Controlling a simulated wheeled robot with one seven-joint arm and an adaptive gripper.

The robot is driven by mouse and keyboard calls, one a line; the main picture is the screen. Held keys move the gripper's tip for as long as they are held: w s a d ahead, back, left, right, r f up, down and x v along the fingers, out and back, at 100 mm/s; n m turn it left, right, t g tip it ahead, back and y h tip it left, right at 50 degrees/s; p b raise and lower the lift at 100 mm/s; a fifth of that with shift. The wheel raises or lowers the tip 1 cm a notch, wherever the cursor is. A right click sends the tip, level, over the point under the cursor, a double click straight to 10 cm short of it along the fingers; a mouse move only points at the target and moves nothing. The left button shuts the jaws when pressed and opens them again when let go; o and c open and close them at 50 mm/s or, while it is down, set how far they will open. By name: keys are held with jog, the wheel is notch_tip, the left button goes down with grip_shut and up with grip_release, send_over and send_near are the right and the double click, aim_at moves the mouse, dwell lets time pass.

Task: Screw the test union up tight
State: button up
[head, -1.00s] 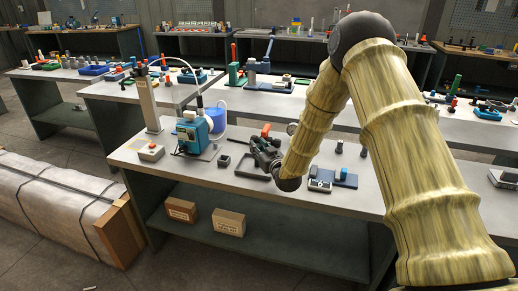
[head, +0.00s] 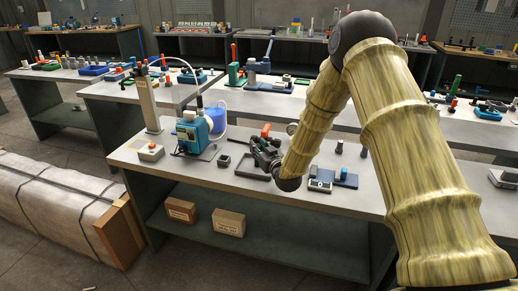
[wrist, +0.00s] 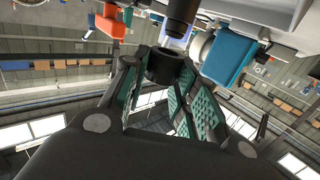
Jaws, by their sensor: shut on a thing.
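In the wrist view a short dark ring-shaped piece (wrist: 165,64), which looks like the nut of the test union, sits between the green pads of my gripper (wrist: 160,78). My gripper is shut on it. Just above it is a dark cylindrical fitting (wrist: 184,12), with a pale translucent part between the two. I cannot tell whether any thread is engaged. In the head view my gripper (head: 264,153) is over the bench, right of the teal dosing pump (head: 193,133). The union itself is too small to make out there.
A blue container (head: 217,119) stands behind the pump, and a grey post (head: 148,103) and a button box (head: 151,152) at its left. A black tray (head: 248,172) lies below my gripper. A blue block with fittings (head: 346,178) is to the right.

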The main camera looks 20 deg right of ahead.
jog(key=shift+f+b, duration=0.7)
jog(key=shift+f, duration=0.45)
jog(key=o, duration=0.9)
jog(key=shift+o, duration=0.2)
jog(key=shift+s, duration=0.1)
jog(key=s, duration=0.4)
jog(key=s+d, duration=0.1)
jog(key=s, duration=0.6)
jog(key=shift+s+d+r, duration=0.3)
jog(key=shift+s+r, duration=0.05)
